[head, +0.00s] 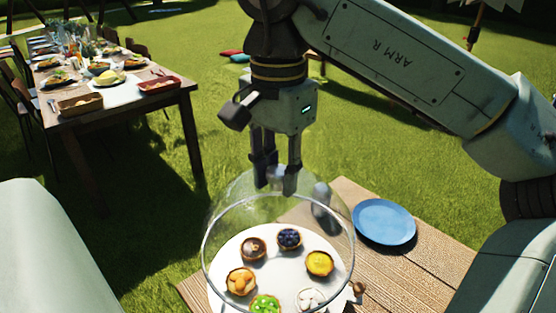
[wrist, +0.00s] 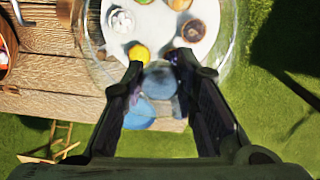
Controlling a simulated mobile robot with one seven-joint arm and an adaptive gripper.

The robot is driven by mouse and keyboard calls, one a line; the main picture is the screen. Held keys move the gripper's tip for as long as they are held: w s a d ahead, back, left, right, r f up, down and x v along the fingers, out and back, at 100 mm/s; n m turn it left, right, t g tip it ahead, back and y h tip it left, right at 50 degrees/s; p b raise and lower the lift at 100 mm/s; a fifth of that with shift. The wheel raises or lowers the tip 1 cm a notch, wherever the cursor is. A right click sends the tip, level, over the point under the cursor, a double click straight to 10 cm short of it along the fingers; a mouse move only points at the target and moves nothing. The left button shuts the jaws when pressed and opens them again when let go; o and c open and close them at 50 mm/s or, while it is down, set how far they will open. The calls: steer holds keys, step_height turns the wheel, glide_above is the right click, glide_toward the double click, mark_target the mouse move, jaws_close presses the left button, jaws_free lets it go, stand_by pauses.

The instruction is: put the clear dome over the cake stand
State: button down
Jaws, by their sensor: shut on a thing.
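The clear dome (head: 226,207) hangs mouth down from my gripper (head: 275,184), which is shut on its round knob (wrist: 160,80). The dome also shows in the wrist view (wrist: 97,62) as a faint curved outline. The white cake stand (head: 283,268) is below it, with several small tarts on top, among them a yellow one (head: 319,263) and a dark berry one (head: 289,238). In the head view the dome's rim circles most of the stand's top, reaching past it at the back. I cannot tell the gap between rim and stand.
A blue plate (head: 384,222) lies on the wooden table (head: 425,262) right of the dome. A grey object (head: 321,200) stands behind the dome's right side. A long table (head: 120,103) set with food is at the far left, across grass.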

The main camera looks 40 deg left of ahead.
steer(key=shift+f+b, duration=2.5)
steer(key=shift+f, duration=1.8)
steer(key=shift+f+b, duration=0.3)
steer(key=shift+f, duration=0.25)
steer(key=c, duration=1.2)
jaws_free()
